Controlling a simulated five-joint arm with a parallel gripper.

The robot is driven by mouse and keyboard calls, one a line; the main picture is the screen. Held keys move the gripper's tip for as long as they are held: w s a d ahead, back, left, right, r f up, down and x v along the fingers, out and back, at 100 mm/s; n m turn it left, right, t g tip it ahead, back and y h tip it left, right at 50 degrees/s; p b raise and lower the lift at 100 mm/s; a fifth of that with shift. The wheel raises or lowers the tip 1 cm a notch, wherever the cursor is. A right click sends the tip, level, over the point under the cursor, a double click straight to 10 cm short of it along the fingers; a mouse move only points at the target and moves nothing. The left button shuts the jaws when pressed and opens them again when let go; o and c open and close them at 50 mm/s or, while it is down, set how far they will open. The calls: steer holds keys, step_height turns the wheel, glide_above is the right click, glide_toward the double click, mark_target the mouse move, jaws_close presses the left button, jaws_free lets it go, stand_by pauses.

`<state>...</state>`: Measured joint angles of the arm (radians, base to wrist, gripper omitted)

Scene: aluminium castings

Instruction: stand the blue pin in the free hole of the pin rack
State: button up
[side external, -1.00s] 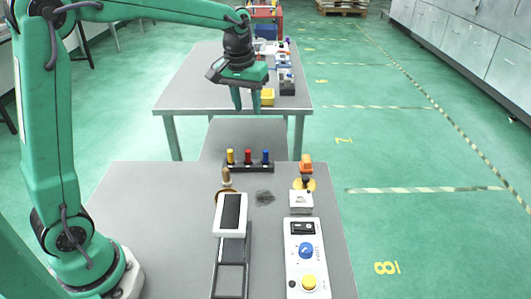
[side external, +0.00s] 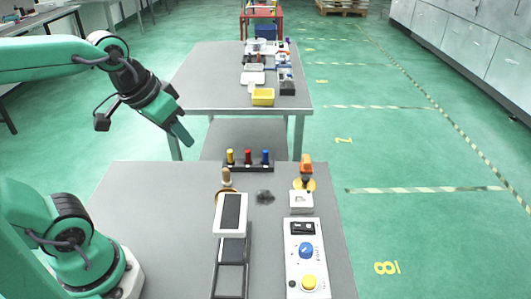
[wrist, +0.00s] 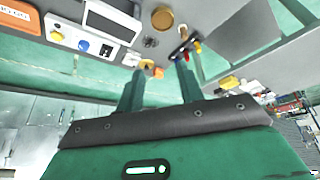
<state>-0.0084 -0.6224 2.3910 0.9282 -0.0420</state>
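The black pin rack (side external: 248,168) sits at the far edge of the near grey table in the side view. The yellow pin (side external: 230,156), red pin (side external: 248,157) and blue pin (side external: 265,157) stand upright in a row in it, the blue one at the right end. My gripper (side external: 182,134) is in the air, up and to the left of the rack, tilted down to the right. In the wrist view my gripper (wrist: 158,72) has its two fingers well apart with nothing held between them. The rack (wrist: 184,48) shows small beyond the right finger.
A white device with a dark panel (side external: 230,213) and a control box (side external: 306,250) with blue and yellow knobs stand on the near table. A brown-handled stamp (side external: 226,178) and an orange item (side external: 306,163) flank the rack. A far table holds a yellow bin (side external: 262,97).

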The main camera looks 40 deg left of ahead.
steer(key=shift+s+d+f+m, duration=0.1)
steer(key=shift+s+f, duration=0.15)
steer(key=shift+s, duration=0.2)
steer(key=shift+s+a+f+m, duration=0.1)
steer(key=shift+s+f, duration=0.1)
steer(key=shift+s, duration=0.25)
steer(key=shift+s+d+f+m, duration=0.1)
steer(key=shift+s+f, duration=0.15)
steer(key=shift+s, duration=0.2)
steer(key=shift+o, duration=0.4)
steer(key=o, duration=0.7)
steer(key=shift+w, duration=0.1)
steer(key=o, duration=0.6)
steer(key=shift+w+r+m, duration=0.25)
steer(key=shift+w+m, duration=0.05)
steer(key=shift+w, duration=0.1)
steer(key=w+f+m+g, duration=0.1)
steer(key=w+m+g, duration=0.4)
steer(key=w, duration=0.8)
steer(key=shift+a+m, duration=0.35)
steer(key=shift+m, duration=1.35)
steer(key=shift+f, duration=0.15)
step_height(320, 180, down, 10)
